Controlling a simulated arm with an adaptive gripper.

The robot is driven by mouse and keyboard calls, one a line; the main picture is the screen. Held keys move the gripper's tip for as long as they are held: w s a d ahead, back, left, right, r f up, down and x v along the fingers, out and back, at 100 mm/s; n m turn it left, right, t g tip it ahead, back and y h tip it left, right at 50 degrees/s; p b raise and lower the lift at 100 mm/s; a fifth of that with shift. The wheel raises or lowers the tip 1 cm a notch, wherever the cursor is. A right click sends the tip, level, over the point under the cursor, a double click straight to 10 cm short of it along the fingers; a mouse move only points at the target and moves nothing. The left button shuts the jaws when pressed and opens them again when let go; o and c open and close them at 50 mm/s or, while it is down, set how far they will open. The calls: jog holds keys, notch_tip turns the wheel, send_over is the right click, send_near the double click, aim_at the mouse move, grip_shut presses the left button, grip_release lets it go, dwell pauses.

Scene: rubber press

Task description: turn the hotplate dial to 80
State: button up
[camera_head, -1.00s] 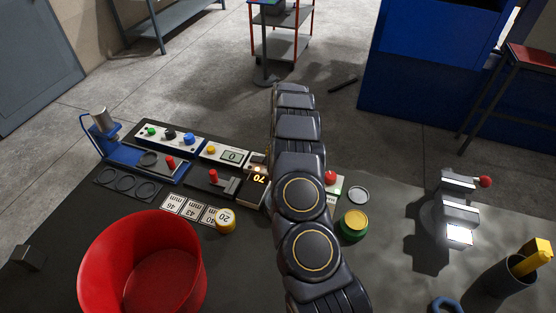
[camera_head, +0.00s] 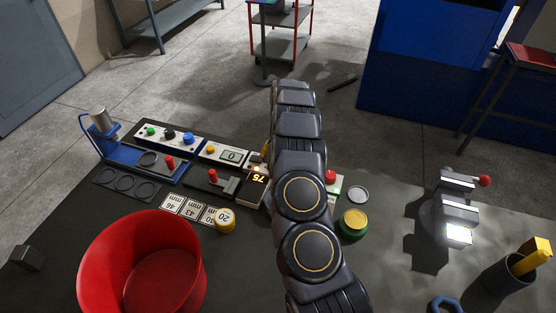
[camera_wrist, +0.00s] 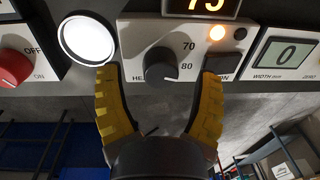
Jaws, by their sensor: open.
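The hotplate dial (camera_wrist: 161,68) is a dark round knob on a white panel in the wrist view, with printed marks 70 and 80 to its right. The hotplate's display (camera_head: 259,179) reads 75 in the head view; its lower part also shows in the wrist view (camera_wrist: 203,5). A small orange light (camera_wrist: 217,33) glows on the panel. My gripper (camera_wrist: 160,82) is open, its two yellow fingers on either side of the dial. Whether they touch the dial, I cannot tell. In the head view my arm hides the dial.
Left of the dial in the wrist view are a bright white disc (camera_wrist: 88,39) and a red ON/OFF knob (camera_wrist: 14,68). A width gauge (camera_wrist: 287,53) reading 0 is at right. A red bin (camera_head: 140,265) and a vise (camera_head: 458,205) stand on the bench.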

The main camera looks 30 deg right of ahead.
notch_tip(320, 180, up, 11)
jog(key=shift+s+d, duration=0.25)
jog(key=shift+s, duration=0.05)
